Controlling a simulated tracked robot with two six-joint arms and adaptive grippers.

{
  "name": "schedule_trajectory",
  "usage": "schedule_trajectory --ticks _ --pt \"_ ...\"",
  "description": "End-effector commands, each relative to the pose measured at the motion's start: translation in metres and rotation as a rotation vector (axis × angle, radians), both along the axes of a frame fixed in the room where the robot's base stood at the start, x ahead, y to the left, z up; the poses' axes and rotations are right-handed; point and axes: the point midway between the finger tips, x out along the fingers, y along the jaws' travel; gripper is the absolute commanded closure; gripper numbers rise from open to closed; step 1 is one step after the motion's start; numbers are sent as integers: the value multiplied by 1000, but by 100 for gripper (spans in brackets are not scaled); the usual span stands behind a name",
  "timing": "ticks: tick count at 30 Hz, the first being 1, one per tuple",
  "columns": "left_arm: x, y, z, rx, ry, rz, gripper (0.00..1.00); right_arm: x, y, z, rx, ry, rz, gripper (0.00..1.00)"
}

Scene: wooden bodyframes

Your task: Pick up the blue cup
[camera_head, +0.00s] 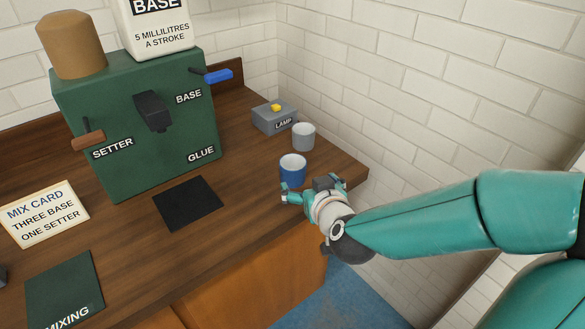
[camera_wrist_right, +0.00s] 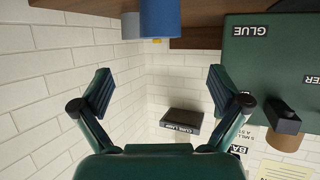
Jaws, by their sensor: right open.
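The blue cup (camera_head: 292,172) stands upright near the right end of the wooden counter, with a pale inside. My right gripper (camera_head: 313,189) is open and empty, just in front of the cup on the near side, with its fingers spread. In the right wrist view the blue cup (camera_wrist_right: 160,18) is cut off at the top edge, beyond the open fingers (camera_wrist_right: 160,92) and not between them. My left gripper is not in view.
A grey cup (camera_head: 303,136) stands just behind the blue cup. A grey lamp box (camera_head: 268,121) with a yellow button is behind it. The green dispenser (camera_head: 140,125), a black pad (camera_head: 188,203) and a mix card (camera_head: 43,214) are to the left. The white brick wall (camera_head: 420,90) is at right.

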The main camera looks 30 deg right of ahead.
Motion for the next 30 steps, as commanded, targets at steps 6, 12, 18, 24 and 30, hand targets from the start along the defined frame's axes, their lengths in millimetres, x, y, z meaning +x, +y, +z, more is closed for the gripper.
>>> schedule_trajectory --ticks 6,12,18,24,30 --pt "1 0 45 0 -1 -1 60 16 -2 1 -4 9 5 2" --pt "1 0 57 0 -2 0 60 39 -7 -16 11 -1 15 2" --pt "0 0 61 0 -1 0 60 66 -16 -27 10 -3 15 2" --pt "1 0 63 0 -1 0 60 75 -19 -32 9 -4 15 2" --pt "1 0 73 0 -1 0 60 89 -26 -41 10 -1 15 2"
